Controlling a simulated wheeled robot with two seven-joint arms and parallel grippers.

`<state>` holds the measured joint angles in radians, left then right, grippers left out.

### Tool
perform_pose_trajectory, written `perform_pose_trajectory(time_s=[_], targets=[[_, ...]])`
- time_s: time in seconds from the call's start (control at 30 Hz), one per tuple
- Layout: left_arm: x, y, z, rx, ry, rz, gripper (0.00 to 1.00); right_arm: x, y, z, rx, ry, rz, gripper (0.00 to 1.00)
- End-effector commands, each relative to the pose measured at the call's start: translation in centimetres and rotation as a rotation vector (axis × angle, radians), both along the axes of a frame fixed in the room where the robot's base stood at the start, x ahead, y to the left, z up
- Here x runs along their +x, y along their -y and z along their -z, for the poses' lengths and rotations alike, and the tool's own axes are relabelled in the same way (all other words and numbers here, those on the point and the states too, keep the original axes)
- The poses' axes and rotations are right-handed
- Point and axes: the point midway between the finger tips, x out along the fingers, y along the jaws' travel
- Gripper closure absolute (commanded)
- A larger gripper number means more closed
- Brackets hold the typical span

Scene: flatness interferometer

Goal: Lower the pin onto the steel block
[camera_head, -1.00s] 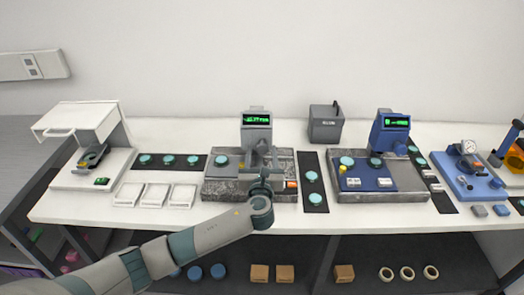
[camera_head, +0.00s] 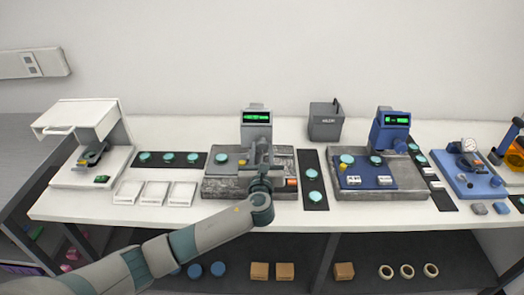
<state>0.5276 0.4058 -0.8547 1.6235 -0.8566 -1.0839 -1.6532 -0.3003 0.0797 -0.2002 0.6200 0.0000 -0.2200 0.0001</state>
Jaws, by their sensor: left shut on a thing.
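A grey gauge stand (camera_head: 256,133) with a lit green display rises from the back of a grey speckled plate (camera_head: 220,188) at the centre of the table. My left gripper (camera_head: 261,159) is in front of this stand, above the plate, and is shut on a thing. Its fingers and wrist hide most of what it holds. I take that thing to be the pin, but I cannot make it out. The steel block is not clearly seen; it may be behind my gripper. I cannot tell whether pin and block touch. My right gripper is not in view.
A second, blue gauge stand (camera_head: 389,133) is to the right on its own plate. Dark strips with teal discs (camera_head: 312,173) lie beside the plates. Three white trays (camera_head: 155,194) lie left of the centre plate. A dark grey box (camera_head: 325,123) stands at the back.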

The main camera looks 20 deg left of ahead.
Motion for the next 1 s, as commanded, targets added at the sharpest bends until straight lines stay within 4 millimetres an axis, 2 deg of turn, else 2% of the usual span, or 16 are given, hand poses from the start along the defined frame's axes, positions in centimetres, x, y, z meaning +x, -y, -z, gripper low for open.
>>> perform_pose_trajectory(time_s=[0.37, 1.0], targets=[[-0.1, 0.1, 0.3, -0.224, 0.062, -0.001, 0.9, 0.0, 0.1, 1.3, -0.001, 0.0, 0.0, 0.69], [-0.1, 0.1, 0.5, -0.803, 0.228, -0.002, 0.9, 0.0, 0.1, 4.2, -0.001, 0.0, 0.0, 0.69]])
